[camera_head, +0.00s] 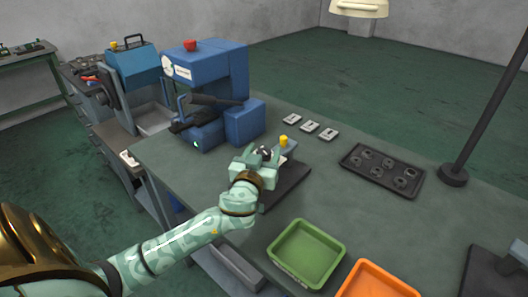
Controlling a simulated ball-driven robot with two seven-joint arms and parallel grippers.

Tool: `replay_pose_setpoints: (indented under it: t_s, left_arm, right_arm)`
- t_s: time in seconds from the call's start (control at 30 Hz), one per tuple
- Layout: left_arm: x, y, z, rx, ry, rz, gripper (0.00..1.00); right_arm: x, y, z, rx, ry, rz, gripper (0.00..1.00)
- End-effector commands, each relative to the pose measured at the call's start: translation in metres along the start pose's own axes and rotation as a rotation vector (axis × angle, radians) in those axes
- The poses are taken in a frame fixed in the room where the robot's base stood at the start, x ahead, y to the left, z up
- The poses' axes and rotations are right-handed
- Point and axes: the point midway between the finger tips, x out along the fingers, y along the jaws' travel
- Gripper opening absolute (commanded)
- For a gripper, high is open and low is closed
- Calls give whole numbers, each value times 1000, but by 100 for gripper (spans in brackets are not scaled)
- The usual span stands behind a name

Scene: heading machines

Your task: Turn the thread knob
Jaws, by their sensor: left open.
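My left gripper (263,156) reaches over the middle of the bench, with its fingers spread and apart. A small grey device on a dark base plate (290,185) is right at the gripper and partly hidden by it. A yellow knob (283,140) stands upright at the device's far side, just beyond the fingers. A small dark rounded part (265,150) shows between the fingers; I cannot tell whether they touch it. I cannot tell which of these is the thread knob. My right gripper is out of view.
A blue machine (215,75) with a red knob (190,44) stands behind left. Several small white cards (309,126) and a black tray with round recesses (382,172) lie to the right. A green bin (306,252) and an orange bin (378,282) are in front. A dark pole (490,105) rises at right.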

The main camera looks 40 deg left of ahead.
Motion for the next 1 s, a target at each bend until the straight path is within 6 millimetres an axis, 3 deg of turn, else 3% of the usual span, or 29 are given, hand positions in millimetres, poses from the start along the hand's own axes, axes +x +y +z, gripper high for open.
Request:
replay_pose_setpoints:
  t_s: [0.37, 0.53, 1.0]
  left_arm:
    - [8, 0, 0, 1, -1, 0, 55]
    - [8, 0, 0, 1, 0, 0, 12]
    - [8, -1, 0, 0, -1, 87, 12]
  right_arm:
    - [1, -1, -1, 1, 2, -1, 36]
    - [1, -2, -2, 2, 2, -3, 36]
    - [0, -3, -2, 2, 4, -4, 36]
